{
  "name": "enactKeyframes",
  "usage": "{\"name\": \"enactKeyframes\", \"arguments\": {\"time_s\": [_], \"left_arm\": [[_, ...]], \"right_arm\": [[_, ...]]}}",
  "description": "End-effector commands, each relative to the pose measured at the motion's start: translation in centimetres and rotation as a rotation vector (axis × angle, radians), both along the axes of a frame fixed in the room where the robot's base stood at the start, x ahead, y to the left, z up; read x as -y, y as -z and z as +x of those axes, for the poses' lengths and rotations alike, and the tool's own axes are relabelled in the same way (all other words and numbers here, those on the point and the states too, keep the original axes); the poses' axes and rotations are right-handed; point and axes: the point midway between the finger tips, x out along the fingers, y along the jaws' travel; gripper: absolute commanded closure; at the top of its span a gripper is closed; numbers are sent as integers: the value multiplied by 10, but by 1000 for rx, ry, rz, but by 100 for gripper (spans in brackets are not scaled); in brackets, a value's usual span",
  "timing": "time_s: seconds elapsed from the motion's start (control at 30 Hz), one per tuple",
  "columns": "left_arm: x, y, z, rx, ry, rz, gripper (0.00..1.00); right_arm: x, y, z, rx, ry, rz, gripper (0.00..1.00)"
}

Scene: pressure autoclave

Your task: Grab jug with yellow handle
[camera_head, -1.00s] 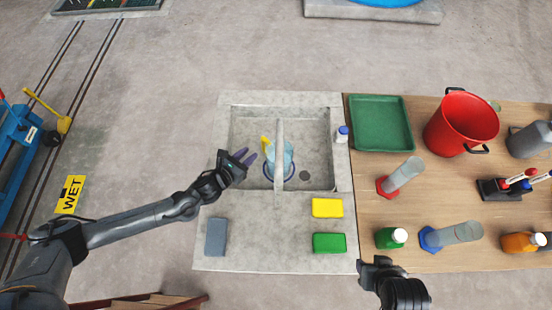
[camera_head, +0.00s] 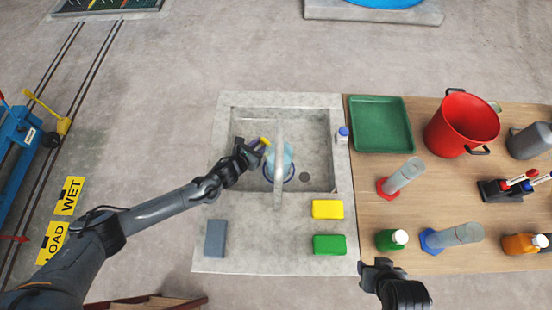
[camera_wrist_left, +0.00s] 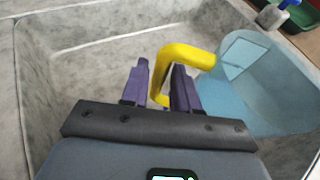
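My left gripper (camera_head: 260,146) is at the handle. In the wrist view its purple fingers (camera_wrist_left: 163,83) are apart, with the handle's near vertical part between or just beyond them; contact cannot be made out. My right gripper (camera_head: 376,268) is at the sink's lower right corner, its fingers unclear.
Grey, yellow (camera_head: 327,209) and green (camera_head: 329,244) blocks lie on the front ledge. A small white bottle (camera_head: 342,136) stands on the right rim. The wooden table at the right holds a green tray (camera_head: 380,110) and red bucket (camera_head: 462,122).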

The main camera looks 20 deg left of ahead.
Motion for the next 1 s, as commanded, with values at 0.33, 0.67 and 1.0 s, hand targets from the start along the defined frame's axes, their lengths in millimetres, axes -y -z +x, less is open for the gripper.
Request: {"name": "enactKeyframes", "arguments": {"time_s": [0.33,0.67,1.0], "left_arm": [[0,0,0,0,0,0,98],[0,0,0,0,0,0,100],[0,0,-1,0,0,0,100]], "right_arm": [[-2,0,0,0,5,8,57],[-2,0,0,-1,5,8,57],[-1,0,0,-1,1,2,57]]}}
